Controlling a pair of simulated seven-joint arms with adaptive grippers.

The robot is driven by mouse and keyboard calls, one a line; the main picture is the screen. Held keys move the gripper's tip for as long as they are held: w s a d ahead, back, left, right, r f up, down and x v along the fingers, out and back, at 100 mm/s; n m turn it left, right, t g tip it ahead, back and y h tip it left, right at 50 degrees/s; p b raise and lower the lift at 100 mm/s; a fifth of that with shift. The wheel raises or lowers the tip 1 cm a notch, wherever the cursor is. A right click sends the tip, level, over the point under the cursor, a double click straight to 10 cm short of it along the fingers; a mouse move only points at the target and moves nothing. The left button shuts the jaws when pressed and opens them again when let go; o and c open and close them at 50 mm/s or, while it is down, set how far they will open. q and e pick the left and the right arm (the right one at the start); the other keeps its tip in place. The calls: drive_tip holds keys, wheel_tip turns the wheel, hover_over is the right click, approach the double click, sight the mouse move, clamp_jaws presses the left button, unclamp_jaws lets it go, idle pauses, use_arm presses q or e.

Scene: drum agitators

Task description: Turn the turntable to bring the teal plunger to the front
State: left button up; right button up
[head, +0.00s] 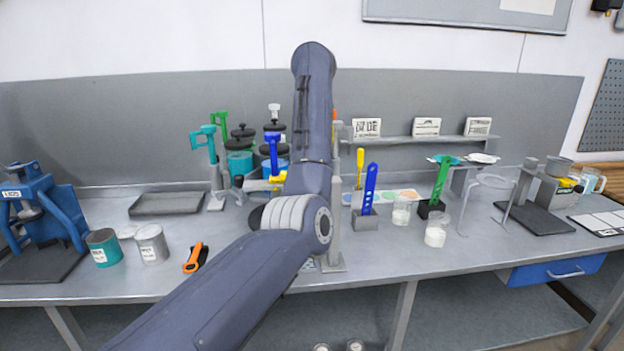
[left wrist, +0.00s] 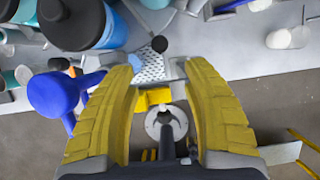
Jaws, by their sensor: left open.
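The teal plunger (head: 204,138) stands upright at the left of a cluster of lidded drums. A green plunger (head: 221,124) is just behind it. A blue plunger (head: 272,148) is at the cluster's front, and a white one (head: 274,113) is at the back. The turntable is mostly hidden behind my left arm. A blue handle (left wrist: 55,92) lies outside the left finger.
A grey tray (head: 166,204) lies left of the drums. Cans (head: 151,244) and an orange-handled tool (head: 194,260) are at the front left. A blue press (head: 45,212) stands at far left. Holders and beakers (head: 436,234) stand to the right of my arm.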

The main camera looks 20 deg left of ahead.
use_arm(q)
drive_tip(key=shift+x, duration=6.4)
drive_tip(key=shift+o, duration=0.3)
drive_tip(key=shift+s, duration=0.1)
clamp_jaws()
